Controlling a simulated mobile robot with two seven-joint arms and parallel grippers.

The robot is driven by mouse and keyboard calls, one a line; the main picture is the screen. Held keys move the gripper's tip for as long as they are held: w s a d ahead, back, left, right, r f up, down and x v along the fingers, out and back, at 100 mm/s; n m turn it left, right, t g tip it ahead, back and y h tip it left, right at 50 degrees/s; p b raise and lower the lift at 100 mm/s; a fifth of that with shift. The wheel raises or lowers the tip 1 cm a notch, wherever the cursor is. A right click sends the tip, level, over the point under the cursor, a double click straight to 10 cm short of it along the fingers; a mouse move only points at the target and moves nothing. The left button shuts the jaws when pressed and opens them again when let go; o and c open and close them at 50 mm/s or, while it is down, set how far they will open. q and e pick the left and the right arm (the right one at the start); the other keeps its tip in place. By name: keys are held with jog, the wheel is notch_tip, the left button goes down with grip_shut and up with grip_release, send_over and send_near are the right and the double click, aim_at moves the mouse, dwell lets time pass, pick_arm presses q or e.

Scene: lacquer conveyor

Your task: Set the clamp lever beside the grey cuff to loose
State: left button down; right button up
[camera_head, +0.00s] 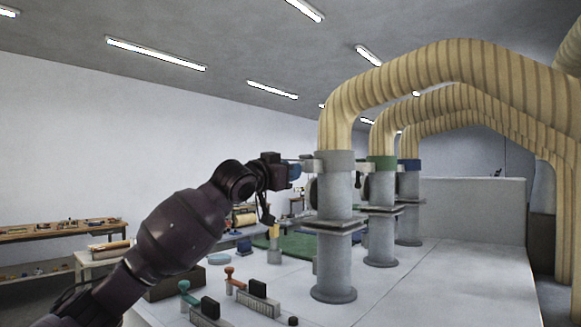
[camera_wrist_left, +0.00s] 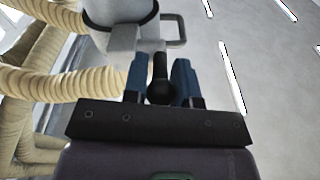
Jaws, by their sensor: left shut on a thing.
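The grey cuff (camera_head: 336,161) sits at the top of the nearest grey pipe, where a ribbed cream hose joins it. My left gripper (camera_head: 302,168) is at the cuff's left side, level with it. In the left wrist view its two blue fingers (camera_wrist_left: 160,72) are closed around a black clamp lever (camera_wrist_left: 159,68) with a rounded end. The lever points back between the fingers from the grey fitting (camera_wrist_left: 122,12). In the head view the lever is mostly hidden by the gripper. My right gripper is not in view.
A green cuff (camera_head: 382,163) and a blue cuff (camera_head: 410,165) top two pipes farther back. On the white table below are an orange-topped lever (camera_head: 229,272), a teal-topped lever (camera_head: 185,287) and a green mat (camera_head: 305,245). A workbench (camera_head: 60,231) stands at the left.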

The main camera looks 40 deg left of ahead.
pick_arm(q)
jog(key=shift+r, duration=0.1)
jog(key=c, duration=1.3)
grip_release()
jog(key=o, duration=0.4)
jog(key=shift+c, duration=0.2)
jog(key=shift+s, duration=0.1)
jog(key=shift+s+f+b, duration=0.2)
jog(key=shift+s+b, duration=0.15)
jog(key=shift+s, duration=0.2)
jog(key=s+f+b, duration=0.1)
jog(key=s+b, duration=0.2)
jog(key=s, duration=0.6)
jog(key=shift+s+a, duration=0.3)
jog(key=shift+a, duration=0.1)
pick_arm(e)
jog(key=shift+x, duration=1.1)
